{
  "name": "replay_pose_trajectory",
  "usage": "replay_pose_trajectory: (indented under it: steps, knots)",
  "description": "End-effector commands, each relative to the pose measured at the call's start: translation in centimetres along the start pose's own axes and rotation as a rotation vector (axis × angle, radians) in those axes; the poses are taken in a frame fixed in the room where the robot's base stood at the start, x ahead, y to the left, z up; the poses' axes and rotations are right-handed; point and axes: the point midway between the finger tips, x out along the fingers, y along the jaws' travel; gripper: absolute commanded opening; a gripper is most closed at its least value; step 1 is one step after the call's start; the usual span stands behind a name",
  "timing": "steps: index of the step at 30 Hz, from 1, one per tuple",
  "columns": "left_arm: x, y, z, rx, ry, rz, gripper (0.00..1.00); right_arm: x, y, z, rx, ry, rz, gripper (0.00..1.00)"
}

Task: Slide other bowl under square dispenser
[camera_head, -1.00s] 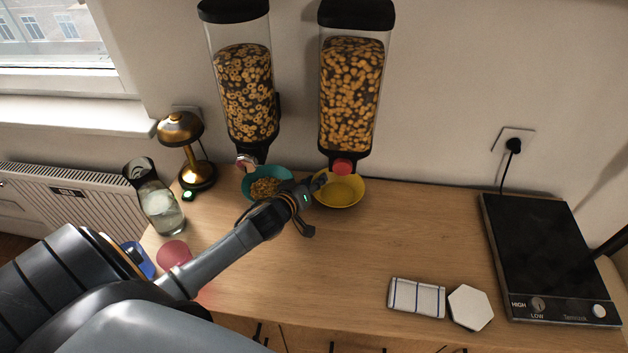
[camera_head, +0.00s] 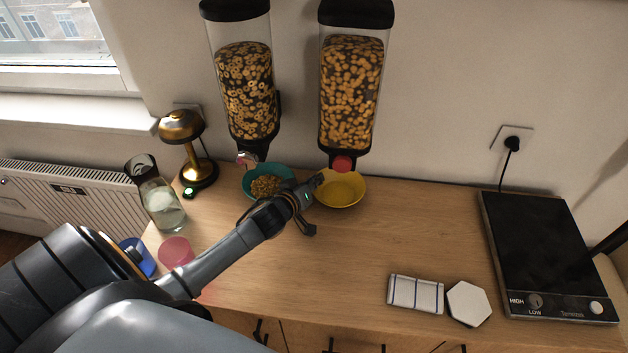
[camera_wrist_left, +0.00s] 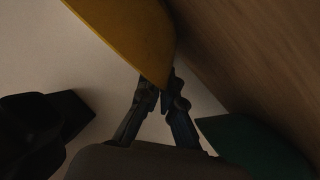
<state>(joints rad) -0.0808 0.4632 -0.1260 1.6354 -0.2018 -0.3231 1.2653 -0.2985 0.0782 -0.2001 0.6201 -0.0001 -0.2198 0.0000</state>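The yellow bowl (camera_head: 343,193) stands on the wooden counter beneath the right, square-sided dispenser (camera_head: 352,95), whose red knob (camera_head: 342,164) is just above it. My left gripper (camera_head: 319,181) is at the bowl's left rim. In the left wrist view, the gripper's fingers (camera_wrist_left: 161,88) close together around the edge of the yellow bowl (camera_wrist_left: 125,30). The teal bowl (camera_head: 283,172), with cereal in it, stands beneath the left, rounded dispenser (camera_head: 245,95); its side also shows in the left wrist view (camera_wrist_left: 250,145). My right gripper is out of view.
A brass lamp (camera_head: 181,126), a glass jug (camera_head: 163,207), a pink cup (camera_head: 176,252) and a blue item (camera_head: 140,258) are at left. A folded cloth (camera_head: 415,294), a white hexagonal coaster (camera_head: 468,304) and a black hotplate (camera_head: 535,240) are at right. The middle counter is clear.

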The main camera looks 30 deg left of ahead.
Motion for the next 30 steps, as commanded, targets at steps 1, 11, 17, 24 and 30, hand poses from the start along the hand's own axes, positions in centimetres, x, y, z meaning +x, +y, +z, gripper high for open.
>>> replay_pose_trajectory:
  steps: [1,11,17,24,30]
  knots:
    - [0.0,0.0,0.4,-0.001,-0.006,-0.003,0.0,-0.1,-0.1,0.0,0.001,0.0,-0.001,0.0]
    - [0.1,0.0,0.3,0.002,-0.005,-0.001,0.06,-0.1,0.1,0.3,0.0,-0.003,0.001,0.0]
    - [0.1,0.0,0.3,0.002,-0.005,-0.001,0.32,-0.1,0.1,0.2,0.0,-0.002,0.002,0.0]
    - [0.0,0.1,0.2,0.002,-0.004,-0.001,0.32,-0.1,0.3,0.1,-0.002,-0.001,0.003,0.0]
    - [-2.1,0.0,0.3,0.001,-0.005,-0.001,0.32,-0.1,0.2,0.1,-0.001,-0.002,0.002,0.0]
